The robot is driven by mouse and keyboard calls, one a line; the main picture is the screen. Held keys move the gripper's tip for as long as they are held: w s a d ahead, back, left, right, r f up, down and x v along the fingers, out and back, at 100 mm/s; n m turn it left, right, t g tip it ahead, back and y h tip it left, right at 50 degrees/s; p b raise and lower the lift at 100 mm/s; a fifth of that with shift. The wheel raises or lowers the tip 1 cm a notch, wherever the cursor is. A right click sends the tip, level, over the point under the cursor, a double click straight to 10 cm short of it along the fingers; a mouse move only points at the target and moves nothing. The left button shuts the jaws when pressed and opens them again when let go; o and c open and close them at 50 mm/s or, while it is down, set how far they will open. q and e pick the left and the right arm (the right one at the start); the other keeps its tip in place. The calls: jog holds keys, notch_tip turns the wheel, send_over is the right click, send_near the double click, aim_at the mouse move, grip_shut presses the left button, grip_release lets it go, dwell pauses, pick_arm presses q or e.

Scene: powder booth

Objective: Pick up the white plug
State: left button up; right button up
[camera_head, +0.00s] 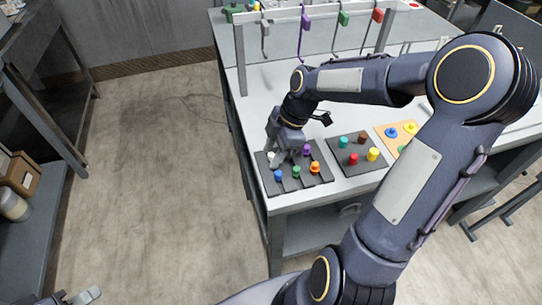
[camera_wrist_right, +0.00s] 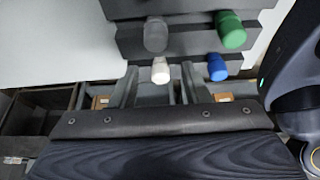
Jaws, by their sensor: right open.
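The white plug (camera_wrist_right: 160,71) stands in the dark plug board (camera_head: 302,184) near the table's front left corner. In the wrist view it shows between the two fingers of my right gripper (camera_wrist_right: 160,84), with a gap on each side. In the head view my right gripper (camera_head: 279,154) points down over the board's left part and largely hides the white plug. The right gripper is open and holds nothing. My left gripper (camera_head: 77,297) is only partly in view at the bottom left, far from the board; its jaws are unclear.
A blue plug (camera_wrist_right: 217,68) stands just right of the white one; a grey plug (camera_wrist_right: 156,34) and a green plug (camera_wrist_right: 231,31) stand beyond. Orange (camera_head: 315,167) and purple (camera_head: 307,149) plugs share the board. A second dark board (camera_head: 345,170) lies to the right. Hooks hang from a rack behind.

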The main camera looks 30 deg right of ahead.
grip_shut()
jog(key=shift+r, duration=0.15)
